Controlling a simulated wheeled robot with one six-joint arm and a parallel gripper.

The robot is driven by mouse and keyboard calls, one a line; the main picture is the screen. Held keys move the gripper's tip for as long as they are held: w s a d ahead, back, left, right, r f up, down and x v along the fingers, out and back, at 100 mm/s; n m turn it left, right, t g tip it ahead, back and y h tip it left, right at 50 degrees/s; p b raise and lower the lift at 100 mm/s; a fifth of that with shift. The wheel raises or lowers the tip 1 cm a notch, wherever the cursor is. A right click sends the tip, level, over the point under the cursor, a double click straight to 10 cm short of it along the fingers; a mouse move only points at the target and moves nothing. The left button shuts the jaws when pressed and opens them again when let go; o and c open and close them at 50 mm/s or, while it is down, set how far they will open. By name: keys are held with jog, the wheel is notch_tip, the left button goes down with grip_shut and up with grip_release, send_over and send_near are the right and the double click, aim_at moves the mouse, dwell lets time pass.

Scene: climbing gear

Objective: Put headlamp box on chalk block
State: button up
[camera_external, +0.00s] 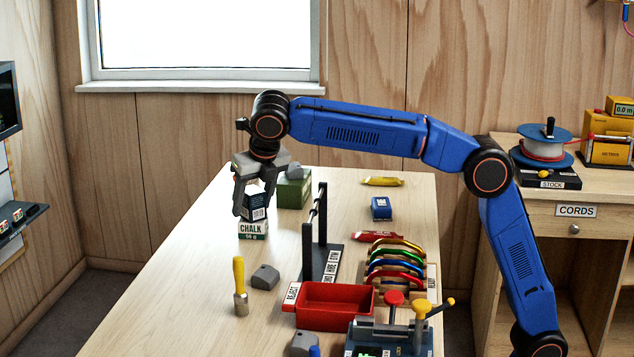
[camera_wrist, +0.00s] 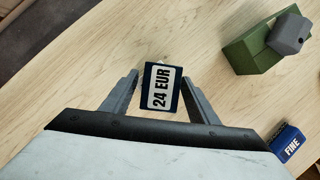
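The headlamp box (camera_external: 257,205), dark blue with white labels, stands between the fingers of my gripper (camera_external: 253,211), directly above the chalk block (camera_external: 252,232). The box's underside appears to rest on the block's top. The chalk block is white and green and sits on the table. In the wrist view, the box (camera_wrist: 161,88) shows a "24 EUR" label between the fingertips of my gripper (camera_wrist: 160,78). A gap shows between the left finger and the box, and the right finger is close to it, so my gripper looks open. The chalk block is hidden in the wrist view.
A green box (camera_external: 294,189) with a grey block on top stands just behind my gripper. A black stand (camera_external: 322,245) is to the right. The table's left part is clear.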

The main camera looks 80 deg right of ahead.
jog(key=shift+r, duration=0.1)
jog(key=v, duration=1.2)
